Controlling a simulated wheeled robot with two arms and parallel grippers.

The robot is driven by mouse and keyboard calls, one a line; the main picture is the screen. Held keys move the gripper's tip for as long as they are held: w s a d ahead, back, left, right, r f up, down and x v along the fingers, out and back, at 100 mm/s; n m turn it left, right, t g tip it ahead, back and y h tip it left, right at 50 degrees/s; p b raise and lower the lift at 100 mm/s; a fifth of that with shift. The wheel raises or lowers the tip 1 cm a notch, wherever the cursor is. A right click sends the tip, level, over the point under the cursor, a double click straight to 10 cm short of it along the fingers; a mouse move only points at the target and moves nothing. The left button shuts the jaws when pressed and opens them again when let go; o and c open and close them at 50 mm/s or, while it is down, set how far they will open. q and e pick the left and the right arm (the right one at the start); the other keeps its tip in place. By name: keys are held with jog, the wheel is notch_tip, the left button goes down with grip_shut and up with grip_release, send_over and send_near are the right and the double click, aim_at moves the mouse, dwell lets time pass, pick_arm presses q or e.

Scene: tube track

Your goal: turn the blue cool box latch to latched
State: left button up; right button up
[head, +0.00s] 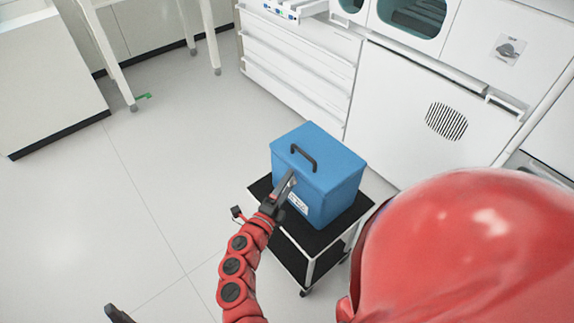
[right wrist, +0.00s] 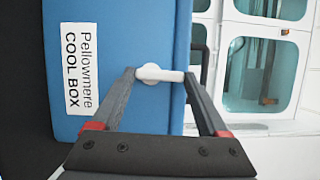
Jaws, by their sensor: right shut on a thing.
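The blue cool box (head: 335,180) stands closed on a small cart, with a dark handle on its lid. Its white latch (right wrist: 160,73) is on the front face beside the "Pellowmere COOL BOX" label. In the right wrist view the lever runs from its round pivot toward the lid edge. My right gripper (head: 287,184) is at the front of the box; in the right wrist view its fingers (right wrist: 159,76) are shut on the latch, one at each end of it. The head view hides the latch behind the gripper. A dark tip of my left gripper (head: 118,313) shows at the bottom left edge; its jaws cannot be made out.
The cart (head: 261,187) has a black top and a lower shelf. White drawers (head: 300,70) and a white cabinet with a round vent (head: 446,121) stand behind it. A white bench (head: 45,85) is at the far left. The floor left of the cart is clear.

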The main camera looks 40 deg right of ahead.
jog(key=shift+n, duration=0.3)
dwell(0.4)
jog(key=o, duration=1.2)
jog(key=shift+o, duration=0.2)
jog(key=p+v, duration=0.1)
jog(key=v, duration=1.6)
jog(key=shift+a+r, duration=0.15)
jog(key=shift+a, duration=0.05)
